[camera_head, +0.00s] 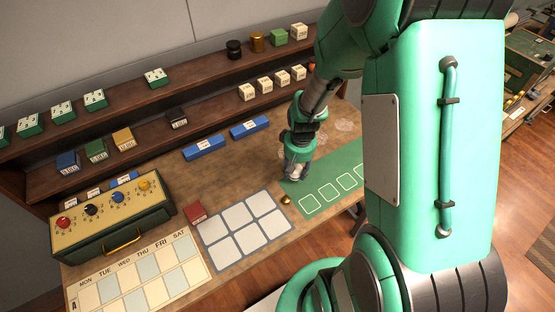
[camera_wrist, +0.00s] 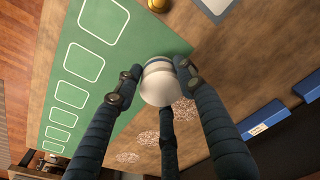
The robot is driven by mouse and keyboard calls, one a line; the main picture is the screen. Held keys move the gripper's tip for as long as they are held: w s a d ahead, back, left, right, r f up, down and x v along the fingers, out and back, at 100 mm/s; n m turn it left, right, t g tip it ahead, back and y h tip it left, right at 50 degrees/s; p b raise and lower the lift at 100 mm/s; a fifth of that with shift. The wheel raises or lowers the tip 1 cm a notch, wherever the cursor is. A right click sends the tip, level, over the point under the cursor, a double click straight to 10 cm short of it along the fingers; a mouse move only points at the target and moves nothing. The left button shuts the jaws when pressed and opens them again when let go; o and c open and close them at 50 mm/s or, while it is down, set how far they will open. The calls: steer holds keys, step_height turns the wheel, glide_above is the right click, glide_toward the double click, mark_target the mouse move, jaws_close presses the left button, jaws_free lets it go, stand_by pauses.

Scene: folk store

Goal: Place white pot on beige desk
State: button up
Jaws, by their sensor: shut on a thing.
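The white pot (camera_wrist: 160,84) is round and pale, with a grey band near its top, in the wrist view. My gripper (camera_wrist: 158,88) has its dark fingers closed around it. In the head view my gripper (camera_head: 297,170) hangs over the desk by the left end of the green mat; the pot is mostly hidden there. I cannot tell whether the pot touches the surface. The wooden desk (camera_head: 236,166) is brownish beige and runs under the shelves; its bare wood also shows in the wrist view (camera_wrist: 245,75).
The green mat (camera_head: 325,178) with white squares lies beside my gripper. A small gold object (camera_head: 286,199) sits near the mat's edge. Blue boxes (camera_head: 204,147) stand behind, below shelves (camera_head: 115,105) holding small boxes. A grey-white grid (camera_head: 245,225) and a dial box (camera_head: 112,215) lie left.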

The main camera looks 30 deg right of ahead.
steer(key=w+d, duration=0.1)
steer(key=w, duration=0.3)
steer(key=w+d+f+b, duration=0.1)
steer(key=w+d, duration=0.1)
steer(key=w, duration=0.2)
steer(key=w+d, duration=0.2)
steer(key=w, duration=0.3)
steer(key=shift+f+b, duration=0.2)
steer(key=shift+b, duration=0.15)
steer(key=shift+f+b, duration=0.45)
steer(key=shift+f, duration=1.3)
steer(key=shift+f, duration=0.15)
steer(key=o, duration=1.2)
